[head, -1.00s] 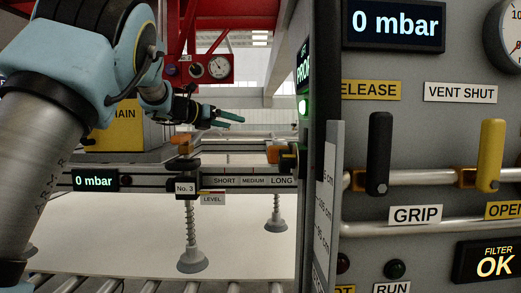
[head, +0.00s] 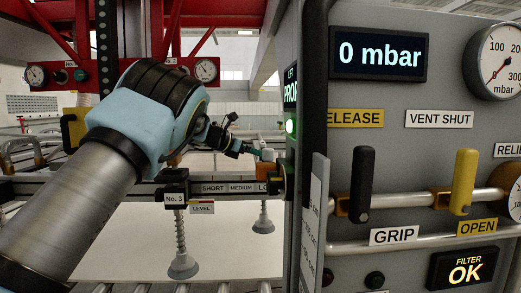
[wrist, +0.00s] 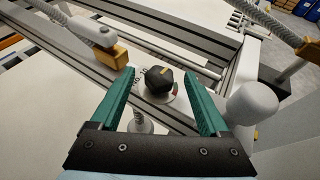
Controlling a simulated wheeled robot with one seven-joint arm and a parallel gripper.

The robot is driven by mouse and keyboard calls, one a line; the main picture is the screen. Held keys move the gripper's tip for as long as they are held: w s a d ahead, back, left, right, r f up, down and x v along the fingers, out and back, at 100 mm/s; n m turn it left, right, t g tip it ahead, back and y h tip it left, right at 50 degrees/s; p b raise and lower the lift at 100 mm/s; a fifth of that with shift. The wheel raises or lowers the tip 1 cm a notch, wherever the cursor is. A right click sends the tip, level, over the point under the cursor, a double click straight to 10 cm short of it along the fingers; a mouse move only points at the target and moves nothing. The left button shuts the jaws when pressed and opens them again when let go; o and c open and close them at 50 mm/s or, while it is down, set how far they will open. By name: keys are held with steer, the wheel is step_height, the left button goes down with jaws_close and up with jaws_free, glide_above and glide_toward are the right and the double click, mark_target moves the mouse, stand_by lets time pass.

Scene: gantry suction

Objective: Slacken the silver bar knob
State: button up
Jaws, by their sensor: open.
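My gripper (wrist: 158,76) is open, with one teal finger on each side of a black faceted knob (wrist: 158,82) in the wrist view. A pale grey rounded knob (wrist: 252,104) stands just right of the right finger. I cannot tell which is the silver bar knob. In the head view my gripper (head: 258,153) is near the rail's LONG end, its fingertips partly hidden.
An orange-yellow block (wrist: 110,56) on a grey arm lies left of the fingers. A suction cup (head: 184,266) hangs below the rail. The grey control panel (head: 400,150), with a black lever (head: 361,185) and a yellow lever (head: 463,182), fills the right side. The display reads 0 mbar.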

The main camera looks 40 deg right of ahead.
steer(key=shift+d+f, duration=0.1)
steer(key=shift+d, duration=0.15)
jaws_close()
steer(key=shift+f, duration=0.1)
stand_by(0.5)
